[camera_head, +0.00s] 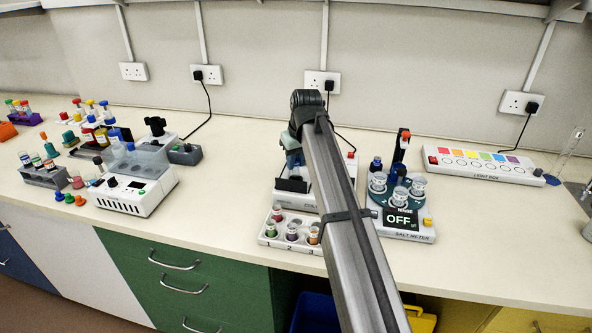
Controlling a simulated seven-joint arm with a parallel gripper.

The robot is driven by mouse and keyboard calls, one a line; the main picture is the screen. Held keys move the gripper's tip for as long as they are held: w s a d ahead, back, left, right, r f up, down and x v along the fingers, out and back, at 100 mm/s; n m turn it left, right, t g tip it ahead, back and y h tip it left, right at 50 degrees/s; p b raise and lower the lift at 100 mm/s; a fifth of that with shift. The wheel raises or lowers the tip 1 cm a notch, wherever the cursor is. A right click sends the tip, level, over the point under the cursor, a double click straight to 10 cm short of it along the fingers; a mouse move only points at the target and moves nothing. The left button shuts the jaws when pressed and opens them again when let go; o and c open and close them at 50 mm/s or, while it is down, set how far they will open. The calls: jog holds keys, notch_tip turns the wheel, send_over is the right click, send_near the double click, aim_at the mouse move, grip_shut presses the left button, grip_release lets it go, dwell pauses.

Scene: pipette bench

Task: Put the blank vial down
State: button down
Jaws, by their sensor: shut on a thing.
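My gripper (294,160) points down over the white instrument whose label starts "COL" (285,203), left of my forearm. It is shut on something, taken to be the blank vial. The fingertips and the vial are too small and too hidden to make out. A white vial rack (268,238) numbered 1, 2, 3 stands just in front of that instrument. It holds several small vials with coloured contents.
The salt meter (423,233), showing OFF, stands right of my forearm with cups on its round teal top. The light box (478,172) is farther right. A white instrument (135,192) and racks crowd the left. The counter between left instrument and vial rack is clear.

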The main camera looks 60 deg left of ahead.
aim_at(297, 165)
jog(key=shift+f, duration=1.7)
jog(key=shift+f, duration=0.2)
jog(key=shift+f, duration=0.2)
jog(key=shift+d+f, duration=0.15)
jog(key=shift+f, duration=0.1)
jog(key=c, duration=1)
grip_release()
jog(key=shift+s, duration=0.1)
jog(key=shift+o, duration=0.4)
jog(key=shift+r, duration=0.55)
jog(key=v, duration=1.2)
jog(key=shift+a, duration=0.2)
jog(key=shift+r, duration=0.15)
